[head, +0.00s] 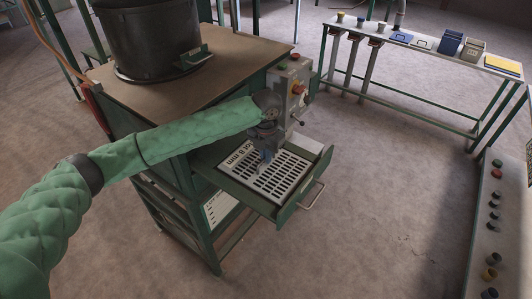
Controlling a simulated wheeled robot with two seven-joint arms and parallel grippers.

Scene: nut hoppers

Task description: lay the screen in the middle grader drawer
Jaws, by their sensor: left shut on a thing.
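The screen (282,180) is a white slotted plate with a label strip reading "slot 8 mm". It lies flat, or nearly so, within the outline of a pulled-out green drawer (289,216) of the grader (187,168). I cannot tell whether it rests on the drawer floor. My left gripper (265,158) is above the screen's left part, pointing down, and shut on the screen, apparently at a small blue part. The gripper hides some of the screen's upper left area. My right gripper is not in view.
A control box (290,88) with buttons stands at the grader's corner, close to my left wrist. A dark drum (150,40) stands on the grader's top. A bench (425,52) with bins is at the back right. The floor in front is clear.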

